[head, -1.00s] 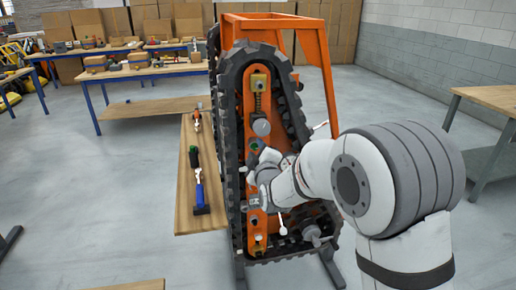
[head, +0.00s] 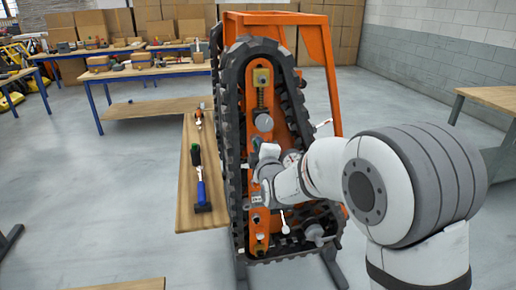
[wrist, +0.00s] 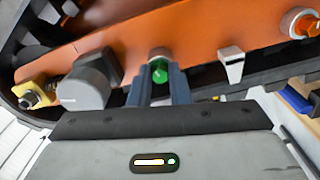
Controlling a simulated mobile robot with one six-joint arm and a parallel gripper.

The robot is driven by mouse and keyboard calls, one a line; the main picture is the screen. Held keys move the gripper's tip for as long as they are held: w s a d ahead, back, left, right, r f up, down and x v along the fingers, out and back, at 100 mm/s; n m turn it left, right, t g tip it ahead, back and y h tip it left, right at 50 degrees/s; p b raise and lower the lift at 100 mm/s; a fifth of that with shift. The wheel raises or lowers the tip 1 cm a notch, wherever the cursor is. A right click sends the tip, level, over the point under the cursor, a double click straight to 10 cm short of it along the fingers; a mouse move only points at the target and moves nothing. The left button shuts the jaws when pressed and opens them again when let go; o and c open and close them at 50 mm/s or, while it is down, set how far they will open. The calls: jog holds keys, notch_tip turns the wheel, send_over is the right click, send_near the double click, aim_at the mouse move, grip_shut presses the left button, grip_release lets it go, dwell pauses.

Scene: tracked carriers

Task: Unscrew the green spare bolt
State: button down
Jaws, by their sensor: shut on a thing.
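The green spare bolt (wrist: 160,71) shows in the wrist view, sticking out of the orange side beam (wrist: 200,45) with a pale round collar above it. My gripper (wrist: 161,82) has its two dark blue fingers on either side of the bolt and is shut on it. In the head view my wrist covers the middle of the orange beam (head: 259,218) of the tracked carrier, and I cannot make out the bolt there. Whether the bolt's thread has come loose cannot be seen.
A grey cylinder (wrist: 85,85) juts out left of my fingers, and a metal bracket (wrist: 231,64) stands to their right. The black track (head: 231,120) surrounds the beam. A low wooden table (head: 187,190) at left holds a blue-handled tool (head: 201,192) and other tools.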

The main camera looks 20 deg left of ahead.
jog(key=n+b, duration=0.2)
jog(key=n, duration=0.4)
jog(key=shift+s+f, duration=0.1)
jog(key=n+b, duration=0.2)
jog(key=n, duration=0.8)
jog(key=shift+f, duration=0.1)
